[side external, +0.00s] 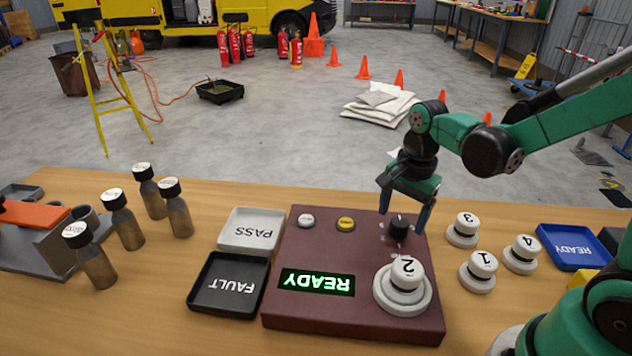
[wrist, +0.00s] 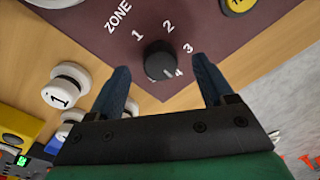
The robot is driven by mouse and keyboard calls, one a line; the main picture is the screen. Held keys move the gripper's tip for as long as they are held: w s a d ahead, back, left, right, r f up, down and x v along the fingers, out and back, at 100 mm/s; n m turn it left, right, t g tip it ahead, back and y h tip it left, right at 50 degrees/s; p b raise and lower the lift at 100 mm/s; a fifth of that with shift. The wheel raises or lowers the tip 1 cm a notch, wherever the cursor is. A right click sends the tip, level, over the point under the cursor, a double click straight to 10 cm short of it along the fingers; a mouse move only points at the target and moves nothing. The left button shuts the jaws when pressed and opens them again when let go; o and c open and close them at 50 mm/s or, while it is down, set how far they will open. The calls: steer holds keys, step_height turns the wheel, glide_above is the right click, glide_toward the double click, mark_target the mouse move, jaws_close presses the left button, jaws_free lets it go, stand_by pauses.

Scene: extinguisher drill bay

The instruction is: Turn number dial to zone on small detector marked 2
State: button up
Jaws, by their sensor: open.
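The black number dial (side external: 399,228) stands on the maroon panel (side external: 306,252). In the wrist view the dial (wrist: 160,59) has the word ZONE and the numbers 1 to 4 around it. A pale mark shows on its lower side near the 4; its exact setting is hard to tell. The white detector marked 2 (side external: 407,272) sits on a round white mount on the panel, in front of the dial. My gripper (side external: 404,212) is open, its blue fingers on either side of the dial. In the wrist view the fingers (wrist: 160,70) stand apart from the knob.
The panel display (side external: 317,282) reads READY in green. White detectors 1 (side external: 480,270), 3 (side external: 463,230) and 4 (side external: 521,254) stand right of the panel, beside a blue READY tray (side external: 573,246). PASS (side external: 250,231) and FAULT (side external: 227,283) trays and several metal cylinders stand left.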

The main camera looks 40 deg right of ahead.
steer(key=shift+f, duration=0.85)
jaws_close()
